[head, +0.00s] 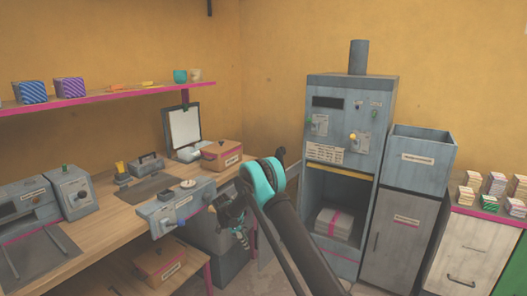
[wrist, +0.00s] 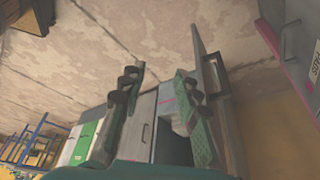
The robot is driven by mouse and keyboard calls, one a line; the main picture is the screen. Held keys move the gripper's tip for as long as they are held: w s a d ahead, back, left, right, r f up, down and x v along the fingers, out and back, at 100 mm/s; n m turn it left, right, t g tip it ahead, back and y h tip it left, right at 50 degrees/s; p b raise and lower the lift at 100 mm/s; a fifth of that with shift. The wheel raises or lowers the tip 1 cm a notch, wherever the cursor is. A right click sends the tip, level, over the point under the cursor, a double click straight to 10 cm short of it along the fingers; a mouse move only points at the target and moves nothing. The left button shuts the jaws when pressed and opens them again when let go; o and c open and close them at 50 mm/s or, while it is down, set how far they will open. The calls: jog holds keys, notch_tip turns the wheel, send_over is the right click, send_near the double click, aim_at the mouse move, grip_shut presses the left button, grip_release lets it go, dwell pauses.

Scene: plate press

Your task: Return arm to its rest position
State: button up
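My arm reaches up from the bottom middle of the head view, with a teal joint at its bend. The pale floor lies beyond the fingertips. The far side of the gripper is hidden in the head view.
The grey press cabinet (head: 345,120) holds a strapped bundle (head: 334,223). A grey bin (head: 421,155) and drawer cabinet (head: 468,252) stand right.

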jog(key=s+d+r+n+t+y, duration=0.1)
jog(key=s+d+r+n, duration=0.3)
jog(key=s+d+r, duration=0.45)
jog(key=s+d+r+n+y, duration=0.2)
jog(key=s+d+r+n, duration=0.3)
jog(key=d+r, duration=0.65)
jog(key=s+d+r+n+t, duration=0.1)
jog(key=s+d+n, duration=0.2)
jog(key=s, duration=1.1)
jog(key=s+d+r+n+t+y, duration=0.1)
jog(key=s+d+n, duration=0.2)
jog(key=s, duration=1)
jog(key=shift+s+d+n, duration=0.4)
jog(key=shift+d, duration=0.75)
